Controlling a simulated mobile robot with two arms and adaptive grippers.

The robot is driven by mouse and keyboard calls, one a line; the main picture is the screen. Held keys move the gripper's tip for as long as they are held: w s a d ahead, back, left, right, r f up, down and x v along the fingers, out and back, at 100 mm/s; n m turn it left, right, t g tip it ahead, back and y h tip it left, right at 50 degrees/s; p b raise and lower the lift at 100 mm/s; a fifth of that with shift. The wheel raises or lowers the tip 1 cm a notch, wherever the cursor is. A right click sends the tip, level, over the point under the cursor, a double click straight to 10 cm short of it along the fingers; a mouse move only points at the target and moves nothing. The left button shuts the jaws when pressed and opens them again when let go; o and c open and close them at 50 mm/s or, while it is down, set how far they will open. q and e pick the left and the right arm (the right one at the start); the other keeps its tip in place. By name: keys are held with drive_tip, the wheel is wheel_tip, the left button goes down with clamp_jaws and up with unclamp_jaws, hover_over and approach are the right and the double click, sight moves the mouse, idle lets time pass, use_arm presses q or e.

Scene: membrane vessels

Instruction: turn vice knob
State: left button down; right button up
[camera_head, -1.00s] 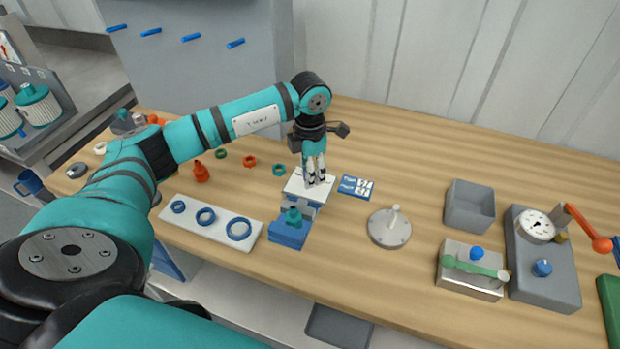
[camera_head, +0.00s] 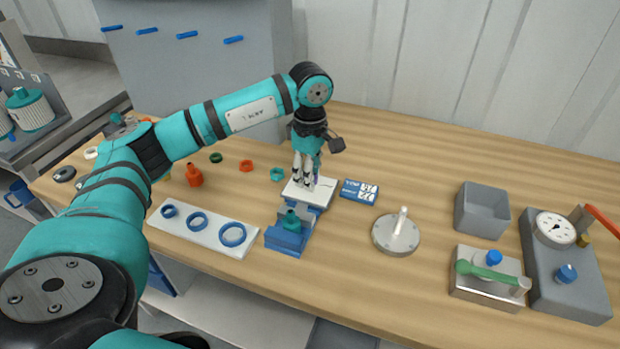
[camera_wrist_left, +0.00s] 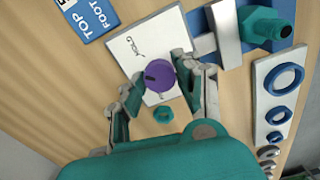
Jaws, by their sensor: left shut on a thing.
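The vice (camera_head: 287,238) is blue with a pale jaw and stands near the front edge of the table, a teal threaded part (camera_head: 291,219) at its front. Behind it is a white plate (camera_head: 325,192). In the left wrist view a round purple knob (camera_wrist_left: 160,76) with a dark mark sits on this white plate (camera_wrist_left: 124,48), beside black lettering. My left gripper (camera_head: 306,184) points down over the plate. Its fingers are shut on the knob from two sides, and they mostly hide it in the head view. My right gripper is not in view.
A white board with blue rings (camera_head: 203,228) lies left of the vice. A blue card (camera_head: 359,190) and a round grey base with a peg (camera_head: 396,235) are to the right. A grey bin (camera_head: 482,211) and a gauge fixture (camera_head: 567,268) stand further right.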

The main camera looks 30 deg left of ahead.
use_arm(q)
drive_tip(key=shift+w+m+b, duration=0.1)
drive_tip(key=shift+m+b, duration=0.55)
drive_tip(key=shift+m, duration=1.05)
drive_tip(key=shift+r+m, duration=0.1)
drive_tip(key=shift+m, duration=0.2)
drive_tip(key=c, duration=0.9)
unclamp_jaws()
drive_tip(key=shift+c, duration=0.2)
wheel_tip(320, 180, up, 12)
